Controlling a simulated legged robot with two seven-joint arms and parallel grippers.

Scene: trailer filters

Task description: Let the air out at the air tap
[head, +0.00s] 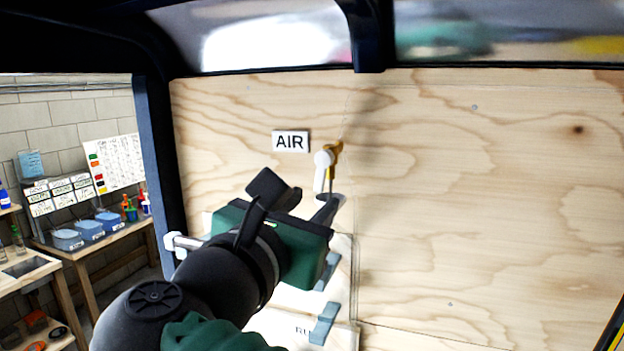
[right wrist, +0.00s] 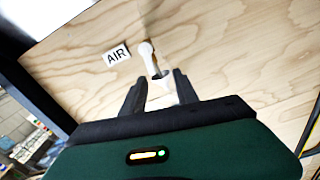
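The air tap (head: 332,158) is on the plywood wall beside the white AIR sign (head: 290,141). It has a brass body and a white lever that hangs down. The white lever (right wrist: 149,55) also shows in the right wrist view, just beyond my fingertips, roughly in line with the gap. My right gripper (head: 303,196) is below and in front of the tap. In the right wrist view the right gripper (right wrist: 158,80) has its fingers apart, with no object held between them. Whether a finger touches the lever is unclear. My left gripper is out of view.
A white panel (head: 343,270) with blue-grey handles (head: 324,323) is below the tap, partly hidden by my right arm. Dark frame bars (head: 160,160) edge the plywood (head: 480,200) at left and top. Workbenches (head: 115,238) with blue bins stand at far left. The plywood right of the tap is bare.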

